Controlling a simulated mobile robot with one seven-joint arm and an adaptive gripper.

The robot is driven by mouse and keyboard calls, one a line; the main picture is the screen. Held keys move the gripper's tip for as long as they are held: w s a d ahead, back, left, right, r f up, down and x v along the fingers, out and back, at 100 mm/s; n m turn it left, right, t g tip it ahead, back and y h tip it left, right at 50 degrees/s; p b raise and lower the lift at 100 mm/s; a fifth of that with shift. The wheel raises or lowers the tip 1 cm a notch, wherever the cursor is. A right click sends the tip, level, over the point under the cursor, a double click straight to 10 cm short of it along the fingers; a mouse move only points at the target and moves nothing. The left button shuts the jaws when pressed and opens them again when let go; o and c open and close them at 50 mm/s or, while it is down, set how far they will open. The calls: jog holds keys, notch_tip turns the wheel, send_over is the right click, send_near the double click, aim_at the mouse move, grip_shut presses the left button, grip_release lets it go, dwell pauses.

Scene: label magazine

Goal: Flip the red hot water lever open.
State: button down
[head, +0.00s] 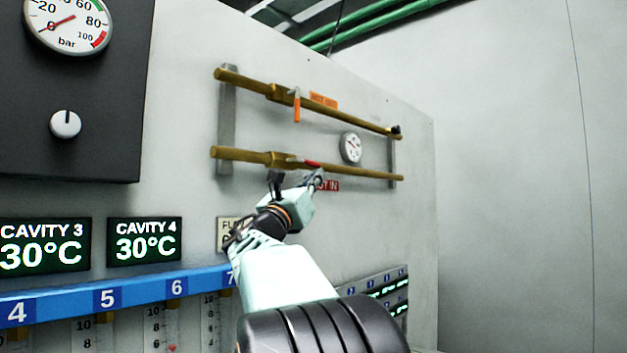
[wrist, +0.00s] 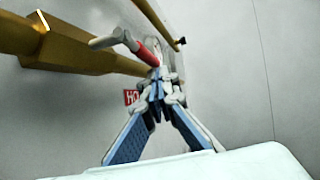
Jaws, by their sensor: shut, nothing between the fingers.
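The red hot water lever (head: 312,164) is on the lower brass pipe (head: 240,155), pointing right from its valve body and lying roughly along the pipe. In the wrist view its red sleeve (wrist: 148,51) and bare metal arm show in front of the pipe. My gripper (head: 317,178) is shut and empty, just below and right of the lever's red end. In the wrist view my fingertips (wrist: 157,84) are close to the sleeve's end; I cannot tell whether they touch it.
An upper brass pipe (head: 350,117) has an orange lever (head: 297,107) hanging down and an orange label (head: 323,100). A round gauge (head: 351,147) sits between the pipes. Metal brackets (head: 227,120) hold the pipes to the panel. The space right of the panel looks clear.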

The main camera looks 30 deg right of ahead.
jog(key=shift+d+r, duration=0.15)
jog(key=shift+r, duration=0.1)
jog(key=shift+f, duration=0.1)
dwell(0.5)
notch_tip(320, 180, down, 14)
jog(key=s+b, duration=0.2)
jog(key=b, duration=0.3)
jog(key=shift+s+r, duration=0.25)
jog(key=shift+s, duration=0.15)
jog(key=shift+d, duration=0.1)
